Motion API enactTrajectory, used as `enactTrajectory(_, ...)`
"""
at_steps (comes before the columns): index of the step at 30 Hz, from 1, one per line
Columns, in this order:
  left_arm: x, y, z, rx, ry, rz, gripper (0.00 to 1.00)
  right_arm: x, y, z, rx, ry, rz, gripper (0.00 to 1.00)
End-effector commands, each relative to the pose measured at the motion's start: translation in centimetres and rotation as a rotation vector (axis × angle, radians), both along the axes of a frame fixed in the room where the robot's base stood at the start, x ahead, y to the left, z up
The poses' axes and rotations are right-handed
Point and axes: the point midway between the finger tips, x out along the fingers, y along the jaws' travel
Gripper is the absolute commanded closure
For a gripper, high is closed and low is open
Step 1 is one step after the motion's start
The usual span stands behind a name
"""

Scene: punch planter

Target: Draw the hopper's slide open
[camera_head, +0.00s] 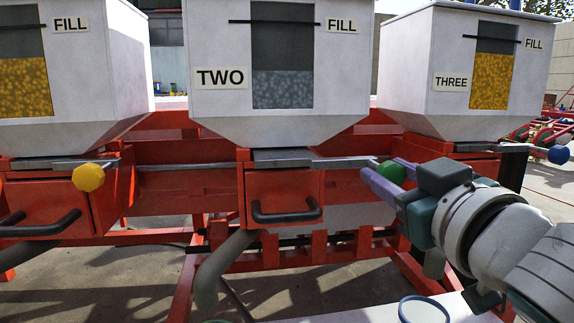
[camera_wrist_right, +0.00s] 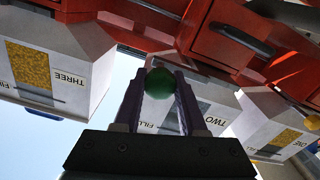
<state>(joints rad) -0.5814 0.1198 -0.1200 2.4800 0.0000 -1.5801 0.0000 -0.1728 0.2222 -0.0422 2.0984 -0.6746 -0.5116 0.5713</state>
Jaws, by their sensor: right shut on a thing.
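The middle hopper, labelled TWO (camera_head: 215,110), is white with a grey-filled window. Its flat metal slide (camera_head: 345,162) runs under the hopper's mouth and out to the right, ending in a green knob (camera_head: 391,172). My right gripper (camera_head: 388,178) comes in from the right with its purple fingers shut on the green knob. In the right wrist view the knob (camera_wrist_right: 159,83) sits between the two fingertips (camera_wrist_right: 160,90). How far the slide is drawn under the hopper cannot be told. My left gripper is not in view.
Hopper THREE (camera_head: 450,110), with a blue knob (camera_head: 558,154), stands right; another hopper (camera_head: 85,100), with a yellow knob (camera_head: 88,177), stands left. Below hopper TWO is a red drawer box (camera_head: 285,190) with a black handle (camera_head: 286,214). A red frame (camera_head: 190,150) carries everything.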

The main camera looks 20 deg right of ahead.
Motion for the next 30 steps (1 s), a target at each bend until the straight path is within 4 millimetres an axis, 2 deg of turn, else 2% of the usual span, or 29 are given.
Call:
enactTrajectory(1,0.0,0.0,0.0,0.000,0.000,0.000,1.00,0.0,0.1,0.2,-0.002,-0.006,0.003,1.00)
enactTrajectory(2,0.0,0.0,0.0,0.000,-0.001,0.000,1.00,0.0,0.1,0.2,-0.002,-0.006,0.003,0.57)
enactTrajectory(9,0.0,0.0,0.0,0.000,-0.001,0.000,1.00,0.0,0.0,0.2,-0.003,-0.004,0.002,0.30)
enactTrajectory(20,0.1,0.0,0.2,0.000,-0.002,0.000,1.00,-0.5,0.2,0.1,0.000,-0.002,0.001,0.29)
enactTrajectory(23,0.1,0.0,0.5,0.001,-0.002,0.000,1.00,-1.7,0.5,0.1,0.001,0.000,0.002,0.29)
enactTrajectory(30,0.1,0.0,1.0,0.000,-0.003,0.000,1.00,-6.0,1.5,0.0,0.003,0.001,-0.001,0.29)
